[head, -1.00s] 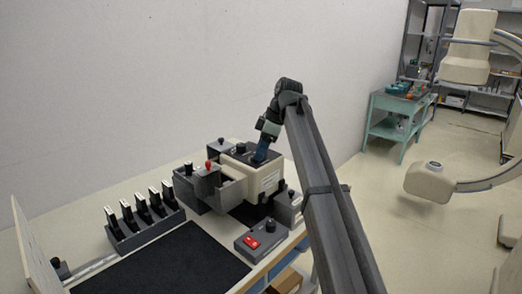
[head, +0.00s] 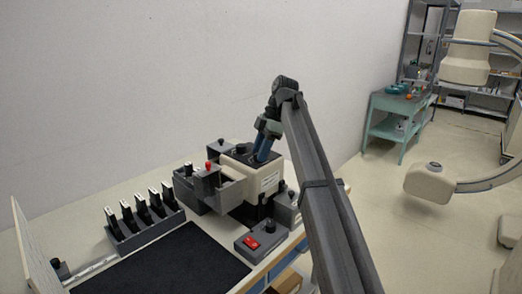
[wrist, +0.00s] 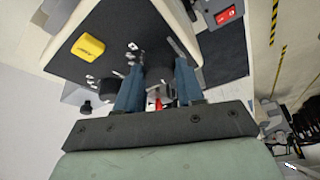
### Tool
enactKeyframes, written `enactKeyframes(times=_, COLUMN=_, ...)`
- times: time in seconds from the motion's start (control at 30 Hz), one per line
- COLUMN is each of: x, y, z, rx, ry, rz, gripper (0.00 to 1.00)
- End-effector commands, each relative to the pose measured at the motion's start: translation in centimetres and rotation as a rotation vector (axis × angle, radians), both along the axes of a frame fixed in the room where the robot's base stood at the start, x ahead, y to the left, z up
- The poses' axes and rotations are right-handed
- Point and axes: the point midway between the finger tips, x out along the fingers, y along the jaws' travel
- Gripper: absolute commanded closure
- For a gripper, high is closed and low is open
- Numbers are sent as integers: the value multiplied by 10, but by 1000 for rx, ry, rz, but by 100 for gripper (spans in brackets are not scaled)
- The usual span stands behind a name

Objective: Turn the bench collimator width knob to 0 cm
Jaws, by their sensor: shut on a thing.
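The bench collimator is a beige box (head: 267,183) with a dark top panel, standing at the back right of the bench. My gripper (head: 259,158) reaches down onto that top panel. In the wrist view my gripper (wrist: 158,90) has its two blue fingers on either side of a dark knob (wrist: 157,76), shut on it. White markings show on the panel beside the knob; I cannot read them, and the knob's pointer is hidden. A second dark knob (wrist: 107,88) sits on the panel, left of the fingers in the wrist view.
A grey frame with a red-topped knob (head: 208,166) stands left of the box. A control box with a red switch (head: 251,242) is in front. Several dark holders (head: 143,211) stand in a row at left. A black mat (head: 165,265) lies clear.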

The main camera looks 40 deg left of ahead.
Motion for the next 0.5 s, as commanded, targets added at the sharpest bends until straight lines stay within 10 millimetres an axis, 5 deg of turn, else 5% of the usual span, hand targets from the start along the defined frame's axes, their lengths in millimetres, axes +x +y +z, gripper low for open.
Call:
enactKeyframes(times=0.27, x=0, y=0, z=0, rx=0, ry=-1, rz=2, gripper=93)
enactKeyframes(times=0.3, x=0, y=0, z=0, rx=0, ry=-1, rz=2, gripper=59)
enactKeyframes(times=0.5, x=0, y=0, z=0, rx=0, ry=0, rz=1, gripper=40)
